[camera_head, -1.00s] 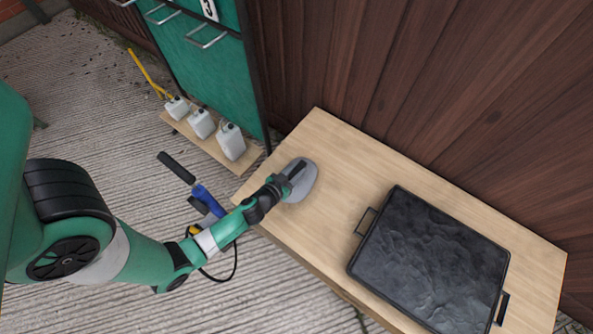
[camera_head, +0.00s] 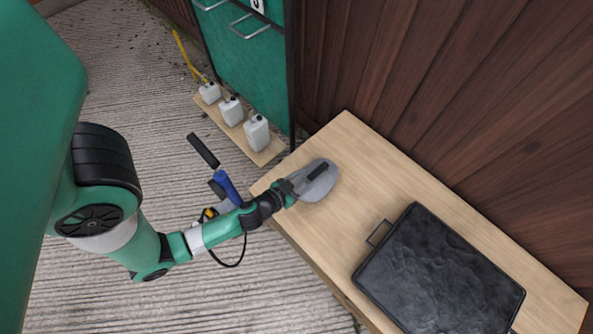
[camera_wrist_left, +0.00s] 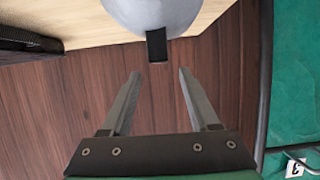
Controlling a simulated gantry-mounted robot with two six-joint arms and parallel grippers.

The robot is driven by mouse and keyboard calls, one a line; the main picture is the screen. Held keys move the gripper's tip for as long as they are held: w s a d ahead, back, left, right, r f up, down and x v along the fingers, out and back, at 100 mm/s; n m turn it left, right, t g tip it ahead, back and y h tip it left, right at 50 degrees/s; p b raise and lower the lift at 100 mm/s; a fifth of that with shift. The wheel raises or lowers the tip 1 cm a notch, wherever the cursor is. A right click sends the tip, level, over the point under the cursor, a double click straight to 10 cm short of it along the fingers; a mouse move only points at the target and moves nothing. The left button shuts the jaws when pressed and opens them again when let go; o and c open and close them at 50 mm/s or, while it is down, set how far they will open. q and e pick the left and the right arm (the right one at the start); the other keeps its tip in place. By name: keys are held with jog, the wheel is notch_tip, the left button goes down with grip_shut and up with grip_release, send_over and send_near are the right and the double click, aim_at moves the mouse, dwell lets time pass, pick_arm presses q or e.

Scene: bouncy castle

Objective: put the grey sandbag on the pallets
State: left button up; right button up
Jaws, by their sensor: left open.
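The grey sandbag (camera_head: 312,190), a rounded bag with a black strap on top, lies on the wooden tabletop near its left end. It also shows at the top of the left wrist view (camera_wrist_left: 185,12), partly cut off, with its black strap (camera_wrist_left: 156,44) hanging toward the fingers. My left gripper (camera_head: 296,186) is at the bag's left side in the head view. In the left wrist view its two fingers (camera_wrist_left: 158,72) are spread with nothing between them, just short of the strap. My right gripper is out of view. No pallets can be made out.
A black tray (camera_head: 440,275) with handles stands on the right of the wooden table (camera_head: 375,185). White canisters (camera_head: 257,132) stand on a low board by a green cabinet (camera_head: 245,70). A blue-handled tool (camera_head: 228,187) is near my left forearm. A dark plank wall (camera_head: 420,100) is behind.

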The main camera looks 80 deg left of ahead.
pick_arm(q)
jog(key=v, duration=0.5)
jog(key=shift+s+d+r+b, duration=0.1)
jog(key=shift+s+b, duration=0.1)
jog(key=shift+b, duration=0.2)
